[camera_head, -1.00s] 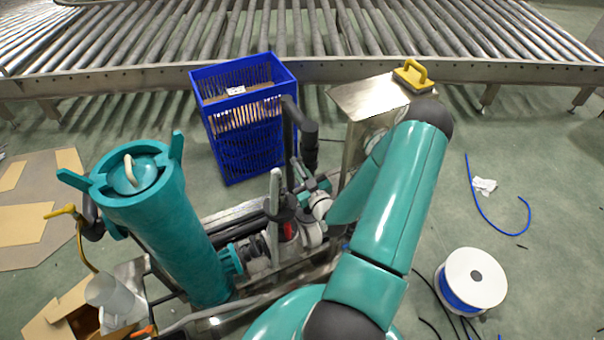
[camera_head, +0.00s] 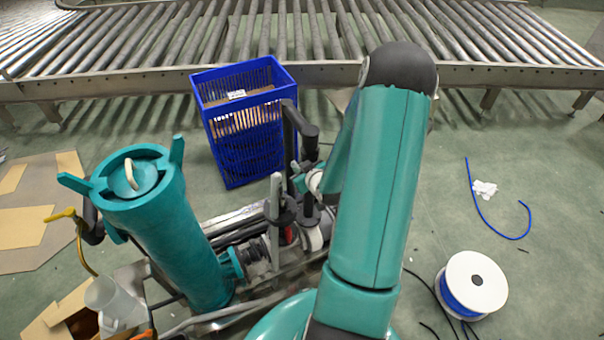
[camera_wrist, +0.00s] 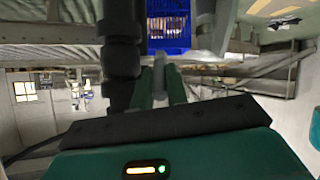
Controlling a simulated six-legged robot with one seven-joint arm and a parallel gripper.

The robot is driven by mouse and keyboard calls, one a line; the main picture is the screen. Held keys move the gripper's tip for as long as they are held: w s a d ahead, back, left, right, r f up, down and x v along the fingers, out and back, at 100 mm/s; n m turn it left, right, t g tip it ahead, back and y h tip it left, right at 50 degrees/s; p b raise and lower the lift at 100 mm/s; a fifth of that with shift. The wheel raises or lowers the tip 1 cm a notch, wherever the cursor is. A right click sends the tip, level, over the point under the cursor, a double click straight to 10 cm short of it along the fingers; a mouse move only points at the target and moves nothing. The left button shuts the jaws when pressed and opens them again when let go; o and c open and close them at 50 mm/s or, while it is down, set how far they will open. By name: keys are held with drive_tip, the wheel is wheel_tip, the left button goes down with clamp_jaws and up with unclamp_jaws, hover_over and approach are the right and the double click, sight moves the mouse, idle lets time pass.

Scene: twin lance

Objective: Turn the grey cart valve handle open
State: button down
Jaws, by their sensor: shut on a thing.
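In the wrist view, my gripper (camera_wrist: 160,92) has its two teal fingers closed on a narrow light-grey piece, the valve handle (camera_wrist: 159,72). In the head view, my gripper (camera_head: 304,170) is small and partly hidden by my arm and dark pipework at the cart. An upright light-grey lever (camera_head: 275,195) stands on the cart's pipework, left of my gripper. I cannot tell in the head view how the gripped handle is turned.
The cart carries a teal filter vessel (camera_head: 160,230) at the left and a dark pipe (camera_head: 290,135) close to my gripper. A blue crate (camera_head: 245,150) stands behind, before the roller conveyor (camera_head: 300,75). A cable spool (camera_head: 472,283) lies at the right.

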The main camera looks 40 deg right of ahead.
sight(296, 164)
drive_tip(key=g, duration=0.1)
drive_tip(key=w+r+g, duration=0.1)
drive_tip(key=shift+d+r+g+y, duration=0.15)
drive_tip(key=shift+r+g+y, duration=0.1)
drive_tip(key=shift+g+y, duration=0.05)
drive_tip(key=shift+w+d+r+g+y, duration=0.1)
drive_tip(key=shift+w+r+g+y, duration=0.15)
drive_tip(key=shift+g, duration=0.5)
drive_tip(key=shift+w+d+r+g+y, duration=0.15)
drive_tip(key=shift+w+g+y, duration=0.15)
drive_tip(key=shift+g, duration=0.45)
drive_tip(key=c, duration=1.4)
unclamp_jaws()
drive_tip(key=shift+w, duration=0.1)
